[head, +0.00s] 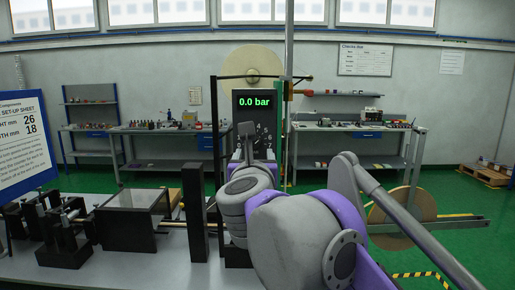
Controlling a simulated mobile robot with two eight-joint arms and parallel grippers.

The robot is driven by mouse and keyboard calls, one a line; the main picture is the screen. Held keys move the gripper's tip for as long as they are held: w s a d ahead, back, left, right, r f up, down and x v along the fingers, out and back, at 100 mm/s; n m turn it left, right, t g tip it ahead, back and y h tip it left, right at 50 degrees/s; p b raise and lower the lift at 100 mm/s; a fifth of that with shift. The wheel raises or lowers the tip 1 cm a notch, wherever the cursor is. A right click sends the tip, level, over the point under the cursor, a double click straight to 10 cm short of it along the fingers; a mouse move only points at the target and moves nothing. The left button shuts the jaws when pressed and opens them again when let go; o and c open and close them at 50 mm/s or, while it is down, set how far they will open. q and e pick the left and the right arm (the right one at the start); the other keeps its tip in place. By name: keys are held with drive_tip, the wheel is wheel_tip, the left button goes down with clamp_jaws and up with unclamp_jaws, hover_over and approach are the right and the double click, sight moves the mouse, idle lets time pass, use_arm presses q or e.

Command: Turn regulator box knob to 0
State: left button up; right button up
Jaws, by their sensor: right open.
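The black regulator box (242,112) stands at the middle of the head view. Its green display (254,102) reads 0.0 bar. Part of a numbered dial (265,133) shows below the display, with a 7 at its lower right. My right arm reaches in from the lower right, and my right gripper (246,132) is open in front of the dial. The gripper and arm cover the knob and the dial's left part, so I cannot tell the knob's setting or whether the gripper touches it. My left gripper is not in view.
A grey bench with black roller fixtures (64,240) and a dark upright post (194,212) lies at the left. A blue-framed sheet (22,145) stands beyond it. A large tape reel (403,214) is at the right. Workbenches line the back wall, with green floor between.

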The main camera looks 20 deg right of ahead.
sight(254, 145)
drive_tip(key=x, duration=0.7)
drive_tip(key=shift+w+d+f, duration=0.1)
drive_tip(key=shift+w, duration=0.15)
clamp_jaws()
